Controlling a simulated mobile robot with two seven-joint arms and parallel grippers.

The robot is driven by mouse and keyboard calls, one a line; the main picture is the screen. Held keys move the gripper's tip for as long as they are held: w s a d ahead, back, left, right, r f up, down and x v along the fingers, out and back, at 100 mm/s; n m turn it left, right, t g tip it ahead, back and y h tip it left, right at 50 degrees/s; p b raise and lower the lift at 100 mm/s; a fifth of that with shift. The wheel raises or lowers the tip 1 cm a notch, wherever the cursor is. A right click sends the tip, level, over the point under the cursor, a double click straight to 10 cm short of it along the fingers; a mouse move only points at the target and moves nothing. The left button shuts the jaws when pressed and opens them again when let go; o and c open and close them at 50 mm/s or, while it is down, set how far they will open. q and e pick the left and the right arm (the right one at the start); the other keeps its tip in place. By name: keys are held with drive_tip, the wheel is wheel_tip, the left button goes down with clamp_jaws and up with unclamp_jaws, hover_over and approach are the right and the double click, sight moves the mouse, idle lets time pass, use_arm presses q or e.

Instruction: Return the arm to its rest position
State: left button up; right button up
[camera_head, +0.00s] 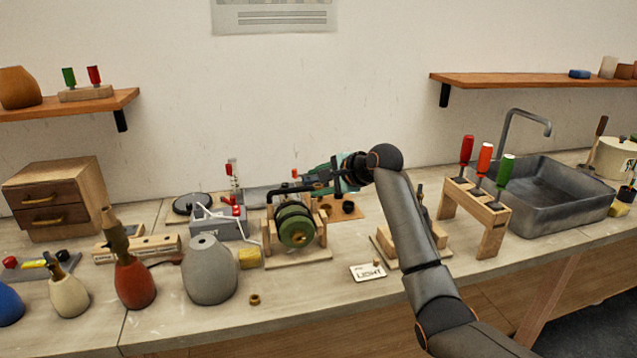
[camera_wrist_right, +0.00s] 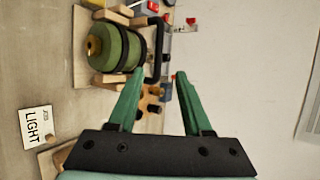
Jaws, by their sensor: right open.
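My right arm (camera_head: 408,215) reaches in from the lower right over the workbench. Its right gripper (camera_head: 318,178) is above the back of the bench, behind and slightly right of a green cylindrical device (camera_head: 295,225) on a wooden stand. In the right wrist view the gripper (camera_wrist_right: 160,74) has its two green fingers apart, with nothing held between them. The green device (camera_wrist_right: 118,48) lies beyond and left of the fingers there. My left gripper is not in view.
A white LIGHT card (camera_head: 368,272) lies near the front of the bench. A wooden screwdriver rack (camera_head: 492,215) and a sink (camera_head: 560,200) are on the right. A grey vase (camera_head: 210,275), a red vase (camera_head: 135,285) and a drawer box (camera_head: 50,200) are on the left.

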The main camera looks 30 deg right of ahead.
idle(0.4)
drive_tip(key=s+a+f+n+g, duration=0.2)
drive_tip(key=s+a+f+n, duration=0.2)
drive_tip(key=s+f, duration=0.3)
drive_tip(key=s+a+f+n+g+h, duration=0.1)
drive_tip(key=s+a+f+n, duration=0.3)
drive_tip(key=f, duration=0.4)
drive_tip(key=s+a+f+n+g, duration=0.2)
drive_tip(key=s+a+f+n, duration=0.1)
drive_tip(key=s+f, duration=0.5)
drive_tip(key=s+a+f+n+g, duration=0.1)
drive_tip(key=s+a+n, duration=0.15)
drive_tip(key=s, duration=0.55)
drive_tip(key=s+a+f+n+g+h, duration=0.15)
drive_tip(key=s+n, duration=0.25)
drive_tip(key=s, duration=0.4)
drive_tip(key=s+a+f+n+y, duration=0.1)
drive_tip(key=s+a+f+n, duration=0.15)
drive_tip(key=s, duration=0.55)
drive_tip(key=w+a+f+t+y, duration=0.1)
drive_tip(key=w+a+f+t, duration=0.2)
drive_tip(key=f, duration=0.7)
drive_tip(key=shift+w+a+n+t+y, duration=0.2)
drive_tip(key=shift+w+n+t+y, duration=0.3)
drive_tip(key=shift+t, duration=0.65)
drive_tip(key=shift+o, duration=0.2)
